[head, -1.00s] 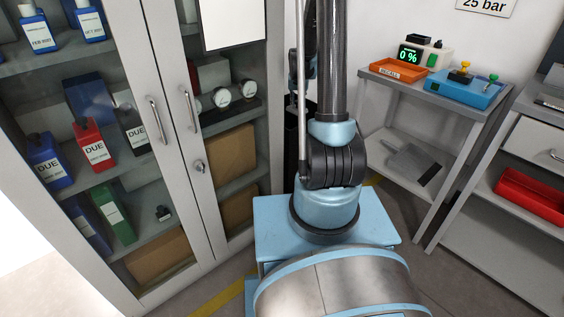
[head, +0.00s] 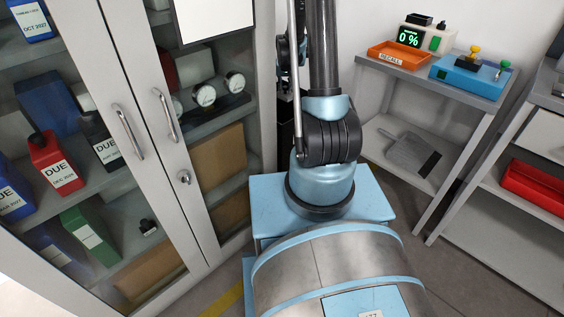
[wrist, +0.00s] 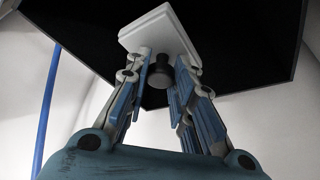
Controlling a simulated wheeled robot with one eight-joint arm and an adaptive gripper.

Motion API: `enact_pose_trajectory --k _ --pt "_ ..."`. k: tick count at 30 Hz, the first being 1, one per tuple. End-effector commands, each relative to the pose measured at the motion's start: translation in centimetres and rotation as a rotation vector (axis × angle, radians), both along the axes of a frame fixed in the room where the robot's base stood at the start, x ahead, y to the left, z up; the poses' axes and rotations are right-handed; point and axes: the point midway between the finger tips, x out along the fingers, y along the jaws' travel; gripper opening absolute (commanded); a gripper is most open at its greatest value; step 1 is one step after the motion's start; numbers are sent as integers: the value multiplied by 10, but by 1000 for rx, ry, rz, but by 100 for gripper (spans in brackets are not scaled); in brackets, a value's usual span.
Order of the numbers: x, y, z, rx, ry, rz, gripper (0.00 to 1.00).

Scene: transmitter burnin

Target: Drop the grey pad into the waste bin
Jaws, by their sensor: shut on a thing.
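The grey pad (wrist: 160,32) shows in the wrist view as a pale, flat square slab beyond my fingertips. A dark round knob (wrist: 160,72) sits between the fingers, against the slab. My gripper (wrist: 162,78) is shut on this pad piece. Behind the pad is a large dark flat-sided shape (wrist: 235,55); I cannot tell whether it is the waste bin. No waste bin can be made out clearly in the head view, where my arm hides part of the back corner. My gripper is outside the head view.
A grey side table (head: 440,85) on the right carries an orange RECALL tray (head: 398,55) and a blue box (head: 470,78). A dustpan (head: 410,152) lies on its lower shelf. A red bin (head: 540,185) sits farther right.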

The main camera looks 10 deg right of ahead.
Motion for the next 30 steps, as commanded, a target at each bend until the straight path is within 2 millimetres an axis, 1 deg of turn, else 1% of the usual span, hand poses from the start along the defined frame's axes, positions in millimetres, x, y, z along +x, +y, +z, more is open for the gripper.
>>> enact_pose_trajectory --k 3,7,18,19,20,21,22,30 --pt "0 2 -11 0 0 2 0" --pt "0 2 -18 0 0 3 0" --pt "0 2 -22 0 0 3 0" --pt "0 2 -22 0 0 3 25" --pt "0 2 -22 0 0 3 32" --pt "0 2 -22 0 0 3 41" --pt "0 2 -22 0 0 2 46" --pt "0 2 -22 0 0 2 46"
